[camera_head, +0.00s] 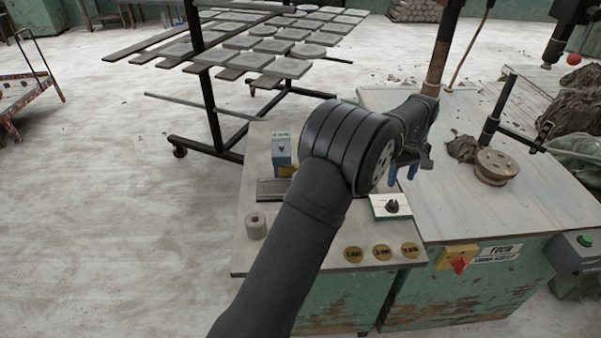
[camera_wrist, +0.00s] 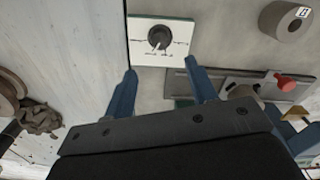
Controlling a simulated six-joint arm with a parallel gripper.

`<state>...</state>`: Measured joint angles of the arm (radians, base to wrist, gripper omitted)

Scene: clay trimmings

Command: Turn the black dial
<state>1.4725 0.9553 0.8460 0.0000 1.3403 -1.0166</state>
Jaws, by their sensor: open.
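The black dial (camera_head: 392,206) sits on a white plate (camera_head: 377,213) with a green edge, near the right side of the small grey worktop. In the wrist view the dial (camera_wrist: 159,38) is at the top, with dark marks on the plate (camera_wrist: 143,55) around it. My gripper (camera_head: 403,174) is above and behind the plate in the head view. In the wrist view its two blue fingers (camera_wrist: 160,76) are spread apart and empty, pointing toward the plate. The dial lies beyond the fingertips, roughly between their lines, and nothing touches it.
A grey cylinder (camera_head: 256,226) stands at the worktop's left, and a blue-and-white box (camera_head: 282,150) behind it. A red knob (camera_wrist: 286,83) shows on a grey track in the wrist view. Brass discs (camera_head: 382,252) lie along the front. A larger table (camera_head: 470,215) adjoins on the right.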

